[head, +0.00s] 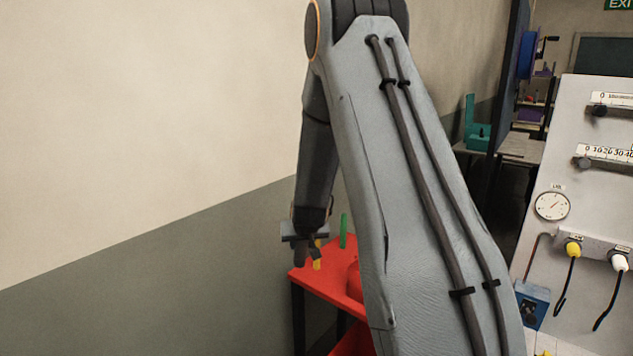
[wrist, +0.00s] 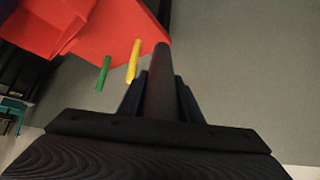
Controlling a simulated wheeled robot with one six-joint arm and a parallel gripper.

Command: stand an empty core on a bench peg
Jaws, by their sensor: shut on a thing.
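My gripper (wrist: 160,100) is shut on a dark brown core (wrist: 160,75), which stands out between the two fingers in the wrist view. In the head view my gripper (head: 308,242) hangs over the left end of a red bench (head: 312,281), with the dark core (head: 300,256) in it. A yellow peg (wrist: 133,62) and a green peg (wrist: 103,73) stick out from the red bench (wrist: 95,45) in the wrist view. The core's far end appears beside the yellow peg; I cannot tell whether it touches the bench. The green peg (head: 343,230) and part of the yellow peg (head: 317,263) show in the head view.
My arm hides much of the bench in the head view. A plain wall (head: 150,150) stands behind and to the left. A panel (head: 560,180) with a gauge, scales and cables stands at the right. A teal box (head: 478,136) sits on a table farther back.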

